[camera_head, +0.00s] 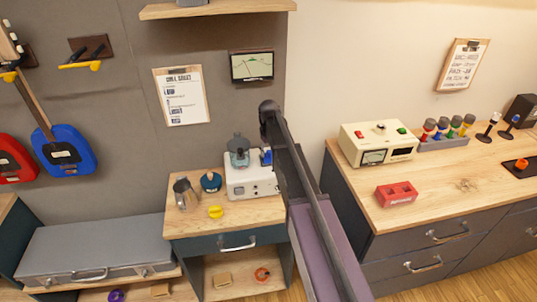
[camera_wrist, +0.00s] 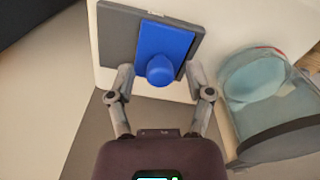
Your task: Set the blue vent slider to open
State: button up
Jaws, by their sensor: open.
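The blue vent slider (camera_wrist: 165,48) is a flat blue plate with a round knob, set on a dark grey panel in the wrist view. Grey panel shows bare to the left of the blue plate. My gripper (camera_wrist: 159,82) is open, with one finger on each side of the knob. I cannot tell whether either finger touches it. In the head view, a bit of blue (camera_head: 266,157) shows on the white machine (camera_head: 250,182), beside my arm, which hides my fingers there.
A clear, bluish container (camera_wrist: 262,90) stands close to the right finger. In the head view, a metal jug (camera_head: 185,193), a dark teal round item (camera_head: 211,181) and a yellow item (camera_head: 215,212) are on the wooden top left of the machine.

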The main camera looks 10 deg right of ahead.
dwell(0.3)
grip_shut()
